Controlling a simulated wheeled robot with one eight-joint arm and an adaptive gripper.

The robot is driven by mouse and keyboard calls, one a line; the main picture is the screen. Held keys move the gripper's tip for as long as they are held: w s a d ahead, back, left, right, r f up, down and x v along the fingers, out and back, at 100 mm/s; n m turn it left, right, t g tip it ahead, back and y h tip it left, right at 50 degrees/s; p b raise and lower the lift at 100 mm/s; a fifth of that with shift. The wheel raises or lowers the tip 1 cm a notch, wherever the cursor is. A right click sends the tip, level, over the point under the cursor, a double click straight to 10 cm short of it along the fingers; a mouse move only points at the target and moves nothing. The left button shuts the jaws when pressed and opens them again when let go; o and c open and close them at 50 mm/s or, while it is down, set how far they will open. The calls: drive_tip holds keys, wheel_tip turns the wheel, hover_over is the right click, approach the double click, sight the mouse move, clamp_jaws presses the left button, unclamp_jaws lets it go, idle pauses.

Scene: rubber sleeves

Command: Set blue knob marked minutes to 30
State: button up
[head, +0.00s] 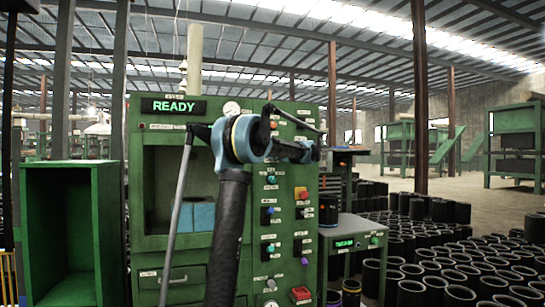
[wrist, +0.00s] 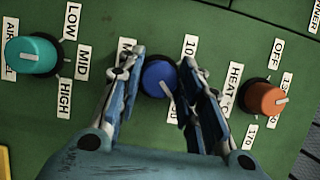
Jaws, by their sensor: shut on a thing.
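The blue knob (wrist: 157,79) sits on the green panel in the middle of the wrist view. My gripper (wrist: 156,68) has one finger on each side of it and is shut on it. The knob's white pointer line slants down and to the right, towards a label partly hidden by the right finger. A label reading 10 shows above right of the knob. The label at its left, starting with M, is mostly covered by the left finger. In the head view my gripper (head: 305,152) is at the panel's right column of controls, and the blue knob cannot be made out.
In the wrist view a teal knob (wrist: 32,55) with LOW, MID, HIGH labels is on the left, and an orange HEAT knob (wrist: 264,98) on the right. The green machine (head: 160,250) has a READY display (head: 174,106). Black sleeves (head: 450,250) cover the floor at right.

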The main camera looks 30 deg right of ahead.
drive_tip(key=o, duration=1)
drive_tip(key=shift+d+f, duration=0.1)
drive_tip(key=shift+s, duration=0.1)
drive_tip(key=s+d, duration=0.1)
drive_tip(key=s, duration=1)
drive_tip(key=shift+s+d, duration=0.3)
drive_tip(key=shift+d, duration=0.1)
